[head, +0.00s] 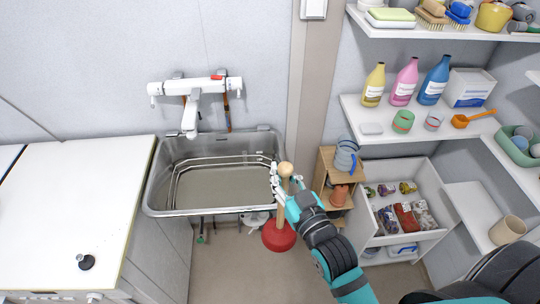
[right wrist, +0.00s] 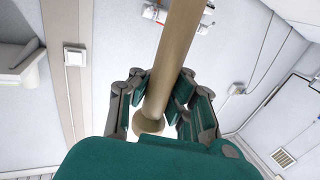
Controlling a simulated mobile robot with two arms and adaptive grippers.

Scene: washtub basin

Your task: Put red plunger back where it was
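The red plunger has a red rubber cup (head: 279,237) and a wooden handle with a round knob (head: 286,169) on top. It hangs upright, or nearly so, in front of the right end of the basin. My right gripper (head: 284,188) is closed around the handle just below the knob. In the right wrist view, the handle (right wrist: 176,50) runs between the gripper's fingers (right wrist: 160,98). I cannot tell whether the cup touches the floor. The left gripper is out of view.
A grey washtub basin (head: 152,196) with a wire rack and a white tap (head: 190,90) stands at the wall. A white counter (head: 75,210) is to its left. A wooden stand (head: 328,190) and stocked shelves (head: 375,128) are on the right. Brown floor (head: 235,270) is open in front.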

